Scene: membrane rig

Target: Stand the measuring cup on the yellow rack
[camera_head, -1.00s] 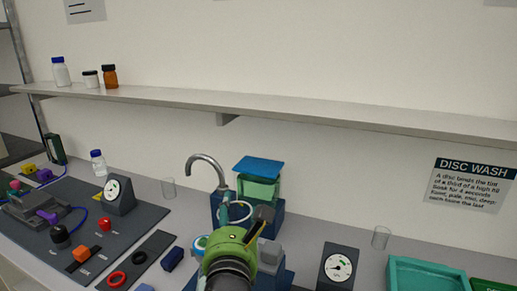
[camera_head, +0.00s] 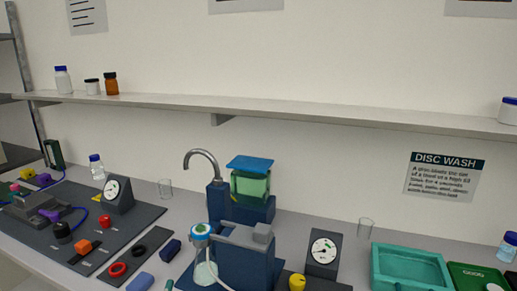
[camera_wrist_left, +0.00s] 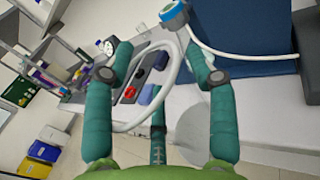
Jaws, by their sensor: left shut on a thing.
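In the left wrist view my left gripper (camera_wrist_left: 160,76) has its two teal fingers apart, with a clear vessel between them, taken as the measuring cup (camera_wrist_left: 178,78). Mainly its pale curved rim shows; the rest is hard to make out. A blue-and-white cap (camera_wrist_left: 172,13) with a white hose is just beyond it. In the head view a clear vessel (camera_head: 206,272) shows below that cap (camera_head: 202,230); I cannot tell for sure that it is the held one. I cannot make out the yellow rack. My right gripper is not in view.
Clear glasses stand at the back left (camera_head: 165,188) and right (camera_head: 365,228). A teal tray (camera_head: 410,266) is at right. A yellow knob (camera_head: 297,282) is near the front edge.

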